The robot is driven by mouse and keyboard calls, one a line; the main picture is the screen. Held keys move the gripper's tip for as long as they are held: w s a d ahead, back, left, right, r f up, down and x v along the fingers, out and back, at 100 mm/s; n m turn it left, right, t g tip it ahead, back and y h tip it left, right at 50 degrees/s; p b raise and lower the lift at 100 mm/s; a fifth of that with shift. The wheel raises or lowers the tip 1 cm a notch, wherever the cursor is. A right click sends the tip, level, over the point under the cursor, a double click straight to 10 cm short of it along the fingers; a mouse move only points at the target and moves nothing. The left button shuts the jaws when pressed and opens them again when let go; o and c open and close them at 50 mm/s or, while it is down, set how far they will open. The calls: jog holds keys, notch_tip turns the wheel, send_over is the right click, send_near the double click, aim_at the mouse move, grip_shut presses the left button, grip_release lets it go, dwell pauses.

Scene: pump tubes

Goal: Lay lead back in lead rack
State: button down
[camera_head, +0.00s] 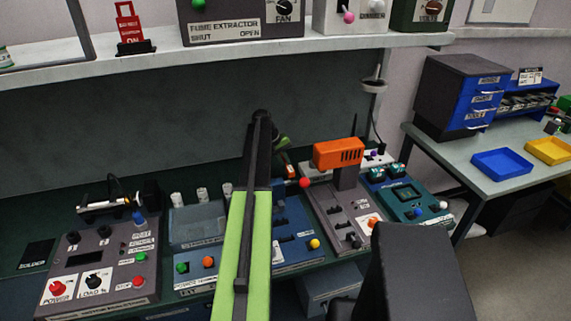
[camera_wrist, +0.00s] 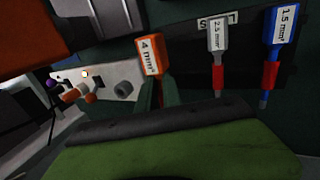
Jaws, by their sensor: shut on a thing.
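An orange lead (camera_wrist: 150,57) tagged "4 mm²" is in the wrist view, at the left end of a dark lead rack (camera_wrist: 192,78). My gripper (camera_wrist: 157,95) is shut on the orange lead, its dark green fingers just below the tag. The lead's lower end is hidden, and I cannot tell whether it touches the rack. A grey lead (camera_wrist: 218,38) tagged "2.5 mm²" and a blue lead (camera_wrist: 282,30) tagged "1.5 mm²" hang upright in the rack to the right. In the head view my gripper (camera_head: 282,143) is small, over the back of the bench.
An orange boxy device (camera_head: 338,153) stands just right of my gripper. Control panels with knobs (camera_head: 105,270) crowd the bench. A shelf (camera_head: 160,58) with boxes runs above. A side table (camera_head: 520,195) holds blue and yellow trays at right.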

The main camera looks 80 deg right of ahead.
jog(key=shift+f+b, duration=3.85)
jog(key=c, duration=1.4)
grip_release()
jog(key=shift+c, duration=0.2)
jog(key=shift+r, duration=0.1)
jog(key=p+v, duration=1.6)
jog(key=v, duration=0.1)
jog(key=shift+s+r, duration=0.1)
jog(key=shift+r, duration=0.05)
